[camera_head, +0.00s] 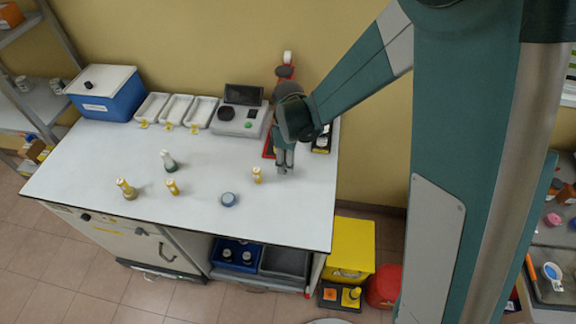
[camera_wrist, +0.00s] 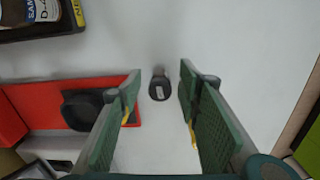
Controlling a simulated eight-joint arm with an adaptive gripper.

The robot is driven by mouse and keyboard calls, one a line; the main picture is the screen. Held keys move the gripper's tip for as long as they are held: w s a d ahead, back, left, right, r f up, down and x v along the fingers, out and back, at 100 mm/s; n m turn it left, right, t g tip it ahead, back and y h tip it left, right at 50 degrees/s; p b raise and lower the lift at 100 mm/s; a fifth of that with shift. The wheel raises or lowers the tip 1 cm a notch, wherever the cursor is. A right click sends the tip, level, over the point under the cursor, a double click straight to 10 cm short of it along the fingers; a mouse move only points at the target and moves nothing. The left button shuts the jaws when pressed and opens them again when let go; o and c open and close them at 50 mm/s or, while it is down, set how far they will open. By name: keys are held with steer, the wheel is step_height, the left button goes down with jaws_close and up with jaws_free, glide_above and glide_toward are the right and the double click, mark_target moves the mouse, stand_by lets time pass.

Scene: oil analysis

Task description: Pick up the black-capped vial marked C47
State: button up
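A small black-capped vial (camera_wrist: 158,88) stands on the white worktop in the wrist view, seen from above. A pale label is on it, too small to read, so I cannot tell whether it says C47. My gripper (camera_wrist: 162,98) is open, with its green-padded fingers apart on the left and right of the vial, not touching it. In the head view my gripper (camera_head: 285,168) points down over the right part of the worktop (camera_head: 200,215). I cannot make out the black-capped vial there; the gripper may hide it.
A red tray (camera_wrist: 60,92) with a black item lies left of my fingers. A dark tray with a labelled bottle (camera_wrist: 40,12) is at upper left. Several yellow and pale vials (camera_head: 257,174) and a round grey-blue piece (camera_head: 228,199) stand left of my gripper. An instrument (camera_head: 240,118) is behind.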

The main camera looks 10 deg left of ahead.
steer(key=shift+c, duration=0.4)
steer(key=c, duration=0.8)
steer(key=shift+c, duration=0.2)
steer(key=shift+c, duration=0.2)
steer(key=shift+r, duration=5)
